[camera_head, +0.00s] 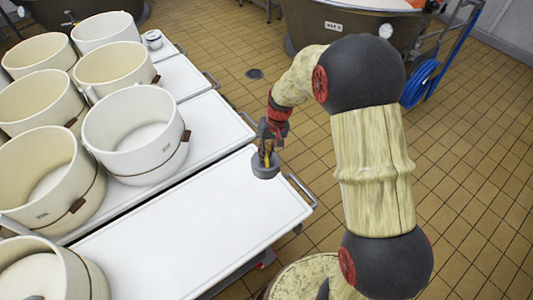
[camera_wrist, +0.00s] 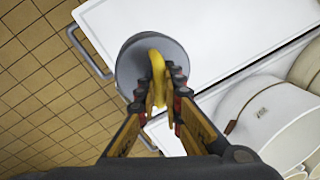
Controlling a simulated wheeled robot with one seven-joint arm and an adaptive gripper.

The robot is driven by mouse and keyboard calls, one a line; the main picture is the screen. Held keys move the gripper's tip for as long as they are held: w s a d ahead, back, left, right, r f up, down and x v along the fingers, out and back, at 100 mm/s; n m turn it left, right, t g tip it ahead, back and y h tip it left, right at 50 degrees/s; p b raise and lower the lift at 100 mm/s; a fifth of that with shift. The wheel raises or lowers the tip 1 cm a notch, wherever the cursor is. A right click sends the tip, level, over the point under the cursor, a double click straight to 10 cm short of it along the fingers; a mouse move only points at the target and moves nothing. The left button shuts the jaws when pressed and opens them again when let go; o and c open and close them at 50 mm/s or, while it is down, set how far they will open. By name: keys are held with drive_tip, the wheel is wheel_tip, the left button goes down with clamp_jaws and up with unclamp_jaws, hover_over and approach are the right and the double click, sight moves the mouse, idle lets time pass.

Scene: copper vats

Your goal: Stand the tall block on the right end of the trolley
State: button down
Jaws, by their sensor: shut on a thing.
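My gripper (camera_head: 267,147) is shut on the yellow handle of a grey round piece (camera_head: 265,170), at the far right part of the white trolley (camera_head: 190,240). In the wrist view the fingers (camera_wrist: 165,88) pinch the yellow handle (camera_wrist: 157,62), and the grey disc-like body (camera_wrist: 128,68) lies beyond it, overlapping the trolley's edge in the picture. The piece appears upright, handle up. I cannot tell whether its underside touches the trolley top. No separate tall block is seen; the held piece looks short and round.
Large white tubs (camera_head: 137,130) stand on adjoining white trolleys at the left. The near trolley top is mostly bare, with a metal rail handle (camera_head: 302,190) at its right end. Tiled floor lies right of it. A vat (camera_head: 350,25) and blue hose (camera_head: 421,83) are behind.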

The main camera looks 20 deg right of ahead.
drive_tip(key=s+f+m+t+h+b, duration=0.1)
drive_tip(key=s+f+m+b, duration=0.2)
drive_tip(key=f+m+b, duration=0.6)
drive_tip(key=shift+d+f+m+t+b, duration=0.15)
drive_tip(key=shift+f+m+t+b, duration=0.35)
drive_tip(key=shift+f, duration=7.4)
drive_tip(key=shift+s+f+b, duration=0.1)
drive_tip(key=shift+f+b, duration=0.35)
drive_tip(key=shift+f, duration=0.25)
drive_tip(key=c, duration=1.9)
unclamp_jaws()
drive_tip(key=shift+o, duration=0.3)
drive_tip(key=shift+s+f, duration=0.15)
drive_tip(key=shift+s, duration=0.05)
drive_tip(key=w+p+v, duration=0.1)
drive_tip(key=p+v, duration=0.5)
drive_tip(key=v, duration=0.1)
drive_tip(key=shift+w+a, duration=0.2)
drive_tip(key=shift+a, duration=0.15)
